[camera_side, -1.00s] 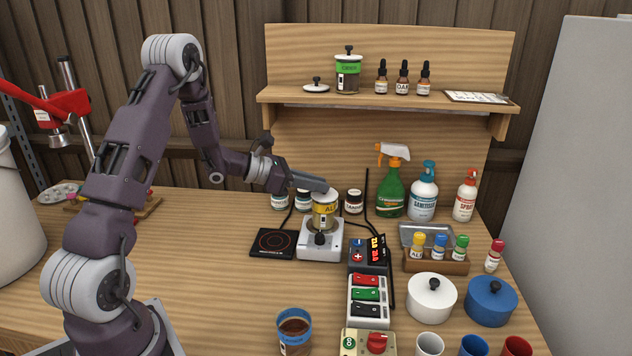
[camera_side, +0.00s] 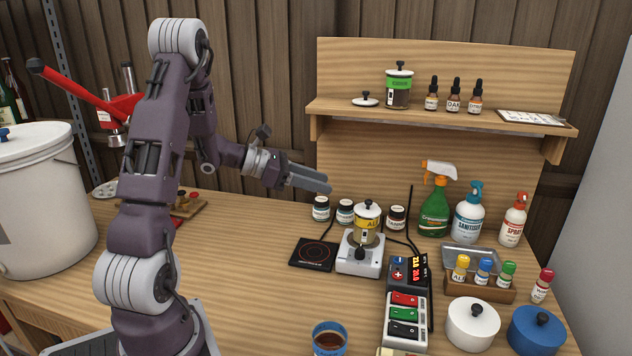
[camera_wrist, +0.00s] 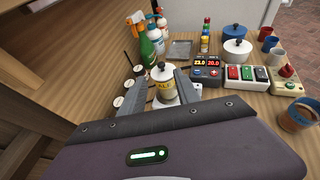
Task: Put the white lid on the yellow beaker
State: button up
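The yellow beaker (camera_side: 367,239), a clear jar with a yellow label band, stands on a white device with a black knob. The white lid (camera_side: 368,209), with a black knob, lies on the beaker's top and looks level. In the wrist view the lid (camera_wrist: 161,73) covers the mouth of the beaker (camera_wrist: 167,91). My gripper (camera_side: 328,185) is above and to the left of the lid in the side view, apart from it. In the wrist view my gripper (camera_wrist: 158,77) is open and empty, with the lid and beaker seen between its fingers.
A second white lid (camera_side: 365,102) and a green-labelled beaker (camera_side: 398,93) stand on the shelf (camera_side: 440,118). Small jars (camera_side: 345,211) are close behind the yellow beaker. A black hotplate (camera_side: 313,254) is to its left, spray bottles (camera_side: 434,210) to its right. Open table lies at front left.

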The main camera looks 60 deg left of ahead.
jog(key=s+d+r+m+g+h, duration=0.1)
jog(key=s+d+r+m+g, duration=0.15)
jog(key=d+m, duration=0.35)
jog(key=s+d+r+m+g+h, duration=0.1)
jog(key=s+d+r+m+g, duration=0.15)
jog(key=d, duration=0.55)
jog(key=s+d+r+m+g+h, duration=0.2)
jog(key=d+r+m, duration=0.1)
jog(key=d+m, duration=0.4)
jog(key=s+d+m+g+y, duration=0.3)
jog(key=s+d+m+y, duration=0.25)
jog(key=s+m, duration=0.6)
jog(key=s+a+m+t+y, duration=0.3)
jog(key=s+m, duration=0.1)
jog(key=s, duration=0.1)
jog(key=shift+a+f, duration=0.15)
jog(key=shift+s+y, duration=0.1)
jog(key=shift+y, duration=0.15)
